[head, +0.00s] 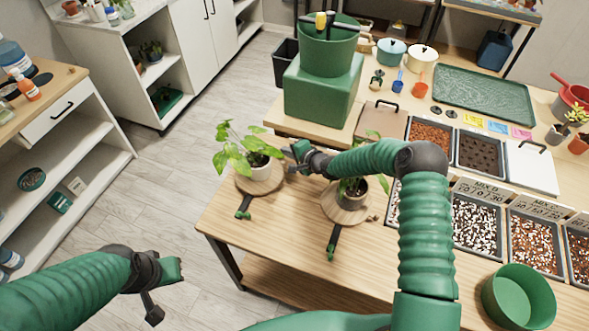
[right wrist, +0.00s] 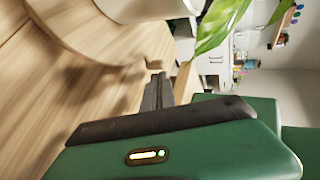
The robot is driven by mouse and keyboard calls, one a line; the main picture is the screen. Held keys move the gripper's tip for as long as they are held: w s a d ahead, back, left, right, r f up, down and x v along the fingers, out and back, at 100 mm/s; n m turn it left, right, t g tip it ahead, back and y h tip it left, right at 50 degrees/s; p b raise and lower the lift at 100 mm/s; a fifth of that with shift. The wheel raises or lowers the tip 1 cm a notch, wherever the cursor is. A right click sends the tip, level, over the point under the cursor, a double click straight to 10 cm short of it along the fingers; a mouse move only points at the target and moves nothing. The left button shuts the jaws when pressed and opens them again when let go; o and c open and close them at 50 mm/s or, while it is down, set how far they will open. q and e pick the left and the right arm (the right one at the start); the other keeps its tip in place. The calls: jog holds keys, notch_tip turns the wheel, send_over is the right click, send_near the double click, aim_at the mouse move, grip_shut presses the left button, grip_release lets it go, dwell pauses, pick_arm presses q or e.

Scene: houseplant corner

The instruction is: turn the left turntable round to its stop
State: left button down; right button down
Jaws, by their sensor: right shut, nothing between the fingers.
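The left turntable (head: 250,187) is a round wooden disc near the table's left edge. It carries a leafy plant in a white pot (head: 262,172), and its green handle (head: 243,208) points toward the front. My right gripper (head: 291,160) is shut and empty, just right of the pot. In the right wrist view the shut fingers (right wrist: 157,92) are beside the disc's rim (right wrist: 95,50), near a small pale peg (right wrist: 154,65); I cannot tell whether they touch. The white pot (right wrist: 140,8) stands above them. My left gripper (head: 167,291) is open and empty, away from the table.
A second turntable (head: 337,210) with a potted plant and green handle (head: 333,243) stands to the right, partly under my right arm. A green block with a bucket (head: 327,50) stands behind. Soil trays (head: 478,222) fill the right; the front left tabletop is clear.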

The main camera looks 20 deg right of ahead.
jog(key=shift+w+a+f+b, duration=0.1)
jog(key=shift+w+a+b, duration=0.45)
jog(key=shift+w+b, duration=0.3)
jog(key=shift+w+a+f+b, duration=0.1)
jog(key=shift+w+a+b, duration=0.4)
jog(key=shift+w+b, duration=0.35)
jog(key=shift+w+a+r+b, duration=0.1)
jog(key=shift+w+a+b, duration=0.9)
jog(key=shift+b, duration=0.6)
jog(key=shift+a, duration=0.1)
jog(key=shift+w+a+r+n+y+b, duration=0.15)
jog(key=shift+a+n+y+b, duration=0.2)
jog(key=shift+b, duration=0.2)
jog(key=shift+d, duration=0.15)
